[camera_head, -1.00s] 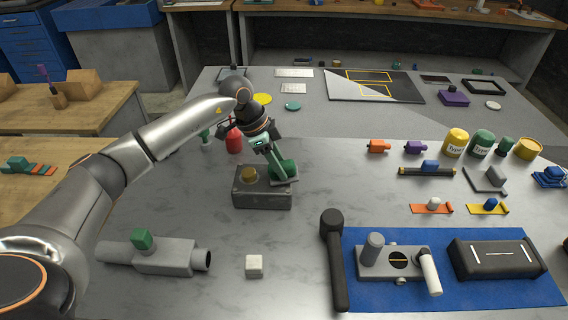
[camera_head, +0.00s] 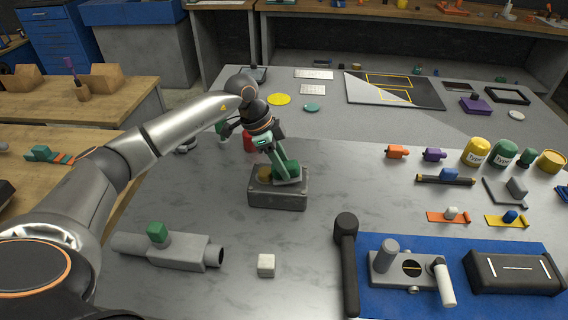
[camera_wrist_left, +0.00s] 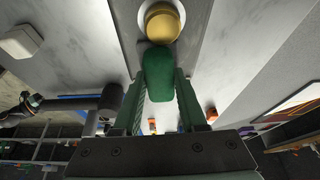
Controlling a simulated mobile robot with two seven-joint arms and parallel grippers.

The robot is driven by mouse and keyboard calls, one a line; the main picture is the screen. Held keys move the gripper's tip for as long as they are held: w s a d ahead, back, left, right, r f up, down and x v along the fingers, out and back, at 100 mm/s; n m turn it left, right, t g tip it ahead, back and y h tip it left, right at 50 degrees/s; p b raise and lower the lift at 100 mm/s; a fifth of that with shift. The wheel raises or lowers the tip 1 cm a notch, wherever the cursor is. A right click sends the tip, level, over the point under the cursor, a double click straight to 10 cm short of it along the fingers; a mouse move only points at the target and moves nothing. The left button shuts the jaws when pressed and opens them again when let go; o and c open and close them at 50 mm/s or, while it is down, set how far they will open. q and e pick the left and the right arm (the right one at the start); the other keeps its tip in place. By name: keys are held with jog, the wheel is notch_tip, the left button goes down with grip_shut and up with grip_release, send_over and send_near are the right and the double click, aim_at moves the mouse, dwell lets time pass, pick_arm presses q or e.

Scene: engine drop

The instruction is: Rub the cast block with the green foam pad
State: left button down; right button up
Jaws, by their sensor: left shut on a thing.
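The cast block (camera_head: 278,199) is a dark grey box on the grey table, left of the middle in the head view. A round brass cap (camera_head: 264,173) sits on its top, partly covered by my gripper. My left gripper (camera_head: 288,174) is shut on the green foam pad (camera_head: 293,167), over the right part of the block's top. The pad looks in contact with the top or very close to it. In the left wrist view the pad (camera_wrist_left: 158,75) lies between the two green fingers, right beside the brass cap (camera_wrist_left: 162,23). My right gripper is not in view.
A black mallet (camera_head: 347,262) lies by the blue mat (camera_head: 405,306). A red bottle (camera_head: 249,142) stands behind the block.

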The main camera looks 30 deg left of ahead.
pick_arm(q)
jog(key=shift+d, duration=0.1)
jog(key=shift+w+d, duration=0.4)
jog(key=shift+d, duration=0.4)
jog(key=shift+w+d, duration=0.35)
jog(key=shift+d, duration=0.4)
jog(key=shift+w+d, duration=0.4)
jog(key=shift+d, duration=0.4)
jog(key=shift+a+r, duration=0.1)
notch_tip(320, 180, up, 7)
